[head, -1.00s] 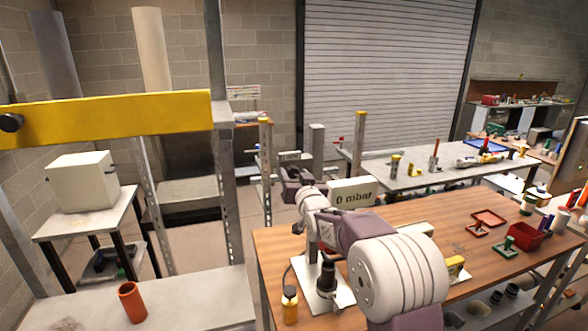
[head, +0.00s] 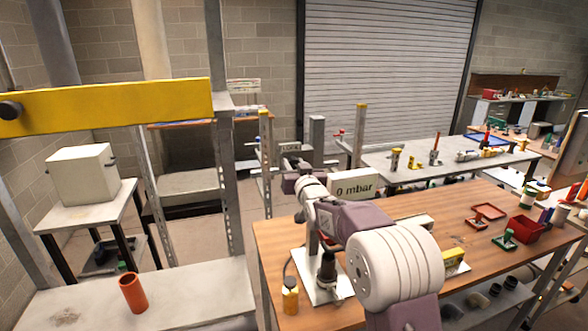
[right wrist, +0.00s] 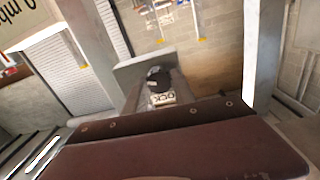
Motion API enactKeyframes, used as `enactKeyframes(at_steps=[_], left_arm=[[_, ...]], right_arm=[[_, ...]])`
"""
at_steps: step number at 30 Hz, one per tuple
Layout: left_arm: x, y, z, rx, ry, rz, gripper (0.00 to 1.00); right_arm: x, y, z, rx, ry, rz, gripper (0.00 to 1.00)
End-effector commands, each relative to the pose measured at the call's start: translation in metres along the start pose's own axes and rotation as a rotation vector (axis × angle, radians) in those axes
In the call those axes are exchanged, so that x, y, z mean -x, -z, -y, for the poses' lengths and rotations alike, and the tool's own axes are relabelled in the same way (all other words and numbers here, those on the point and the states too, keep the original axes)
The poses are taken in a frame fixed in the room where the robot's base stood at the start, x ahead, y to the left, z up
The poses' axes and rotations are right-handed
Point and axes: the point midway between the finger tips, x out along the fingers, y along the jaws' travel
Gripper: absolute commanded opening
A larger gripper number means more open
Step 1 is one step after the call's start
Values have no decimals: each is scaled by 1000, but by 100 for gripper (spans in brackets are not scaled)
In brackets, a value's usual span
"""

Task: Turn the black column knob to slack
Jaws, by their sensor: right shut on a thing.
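The black column knob (right wrist: 158,76) shows in the right wrist view, just beyond the maroon body of my right gripper. A small pale label (right wrist: 163,98) reading "OCK", its first letter hidden, sits beside the knob. In the head view, a small plate (head: 290,147) with blurred lettering shows just above my right gripper (head: 292,164). The knob itself is hidden there behind the gripper and arm. My right gripper is shut on the knob; its fingertips are hard to make out. My left gripper is not in view.
A "0 mbar" display (head: 354,187) stands close beside my right arm. The wooden table (head: 420,222) below carries an orange bottle (head: 290,296) and a red bin (head: 525,229). A yellow beam (head: 120,107) crosses at left, above a grey bench (head: 190,295) with an orange cup (head: 133,293).

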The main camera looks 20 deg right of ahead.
Motion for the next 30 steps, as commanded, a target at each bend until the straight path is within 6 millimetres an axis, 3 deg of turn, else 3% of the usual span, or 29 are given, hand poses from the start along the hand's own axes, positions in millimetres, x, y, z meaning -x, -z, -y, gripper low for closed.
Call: enactKeyframes(at_steps=[9, 30], left_arm=[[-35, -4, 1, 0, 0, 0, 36], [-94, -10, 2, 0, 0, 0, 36]], right_arm=[[0, -6, 0, 271, 1, -13, 0], [0, -6, 0, 938, 6, -41, 0]])
